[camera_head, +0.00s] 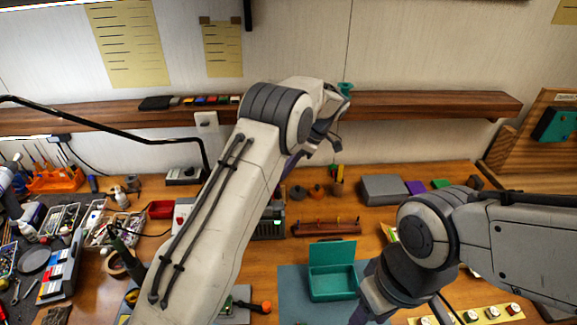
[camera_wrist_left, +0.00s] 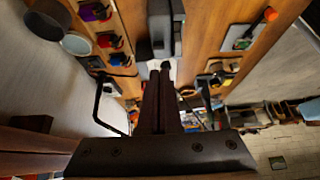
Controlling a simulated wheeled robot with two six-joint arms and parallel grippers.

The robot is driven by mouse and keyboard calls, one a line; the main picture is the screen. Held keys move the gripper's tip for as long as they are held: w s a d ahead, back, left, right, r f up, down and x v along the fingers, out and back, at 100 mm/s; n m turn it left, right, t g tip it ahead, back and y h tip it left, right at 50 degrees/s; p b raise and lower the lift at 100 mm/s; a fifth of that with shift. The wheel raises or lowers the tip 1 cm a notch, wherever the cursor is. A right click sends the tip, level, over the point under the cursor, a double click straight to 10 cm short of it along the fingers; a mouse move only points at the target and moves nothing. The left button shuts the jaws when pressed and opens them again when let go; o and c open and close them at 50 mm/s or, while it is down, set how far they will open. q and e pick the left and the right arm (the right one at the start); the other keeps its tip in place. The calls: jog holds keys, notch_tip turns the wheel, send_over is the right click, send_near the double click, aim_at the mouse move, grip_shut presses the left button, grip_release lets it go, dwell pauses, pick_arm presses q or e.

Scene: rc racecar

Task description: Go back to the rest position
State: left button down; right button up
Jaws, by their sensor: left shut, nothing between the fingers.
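My left arm rises across the middle of the head view and bends at a joint in front of the wooden shelf. My left gripper (camera_head: 330,140) is at the end of that arm, raised above the table at about shelf height. In the left wrist view my left gripper (camera_wrist_left: 160,72) shows its two dark fingers pressed together with nothing between them. My right arm comes in from the right and bends down toward the bottom edge. Its fingers are not visible.
A wooden shelf (camera_head: 433,105) runs along the back wall. An open teal box (camera_head: 333,283) stands on a blue mat. A grey box (camera_head: 385,189) is behind it. A black lamp arm (camera_head: 120,134) reaches in from the left above cluttered tools. A wooden rack (camera_head: 520,150) stands at right.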

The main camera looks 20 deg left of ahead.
pick_arm(q)
jog(key=s+d+r+m+t+h+b, duration=0.1)
jog(key=s+d+r+m+h+b, duration=0.1)
jog(key=s+d+m, duration=0.6)
jog(key=s+d+r+m+t+h+b, duration=0.1)
jog(key=s+d+r+m+b, duration=0.15)
jog(key=s+d+m, duration=0.5)
jog(key=s+f+m+h+b, duration=0.1)
jog(key=s+f+m, duration=0.1)
jog(key=s+m, duration=0.5)
jog(key=s+f+m+h+b, duration=0.2)
jog(key=s+m, duration=0.5)
jog(key=s, duration=0.8)
jog(key=shift+a+f+h, duration=0.3)
jog(key=shift+a+f, duration=0.15)
jog(key=shift+f, duration=0.35)
